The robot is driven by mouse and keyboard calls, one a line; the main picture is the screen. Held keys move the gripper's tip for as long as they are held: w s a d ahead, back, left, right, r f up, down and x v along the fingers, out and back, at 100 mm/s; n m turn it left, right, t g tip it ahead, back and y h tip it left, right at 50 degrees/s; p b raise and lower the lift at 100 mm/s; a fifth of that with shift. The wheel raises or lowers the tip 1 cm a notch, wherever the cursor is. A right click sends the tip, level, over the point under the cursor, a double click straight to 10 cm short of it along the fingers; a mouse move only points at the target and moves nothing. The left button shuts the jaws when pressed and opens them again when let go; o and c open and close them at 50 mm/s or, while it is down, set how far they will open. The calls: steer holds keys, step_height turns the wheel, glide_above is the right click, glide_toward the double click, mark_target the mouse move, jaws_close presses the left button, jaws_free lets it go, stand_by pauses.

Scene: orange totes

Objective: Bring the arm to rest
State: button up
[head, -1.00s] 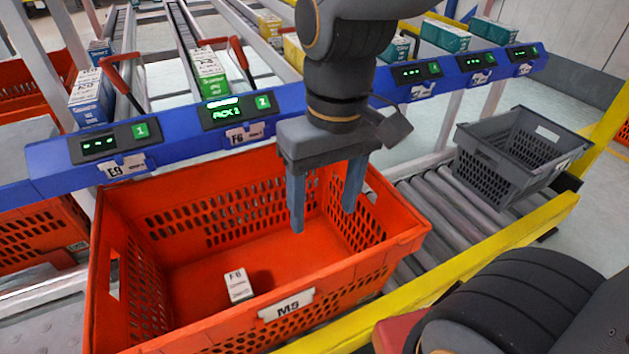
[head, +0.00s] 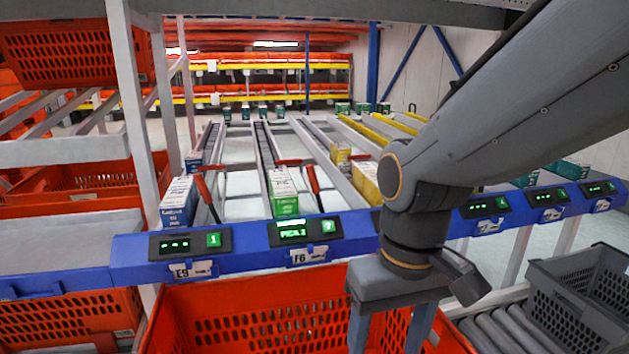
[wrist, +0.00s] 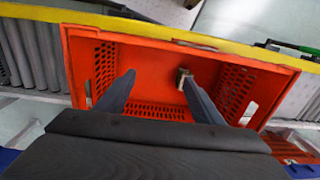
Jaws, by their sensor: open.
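My gripper (head: 388,335) hangs pointing down over the orange tote (head: 240,300), at the lower edge of the head view, where its fingertips are cut off. In the wrist view my gripper (wrist: 158,78) has its two fingers wide apart with nothing held between them. The orange tote (wrist: 150,48) lies below the fingers there. A small box (wrist: 181,76) sits on the tote floor, partly hidden by the right finger.
A blue rail (head: 360,232) with lit displays runs behind the tote. Cartons stand in lanes behind it, including a green-white one (head: 283,190). A grey tote (head: 580,300) stands on rollers (head: 505,330) at right.

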steer(key=d+r+m+p, duration=0.3)
steer(key=d+r+p, duration=0.6)
steer(key=p, duration=0.9)
steer(key=shift+d+r+h, duration=0.2)
steer(key=shift+r+h, duration=0.1)
steer(key=shift+r, duration=0.55)
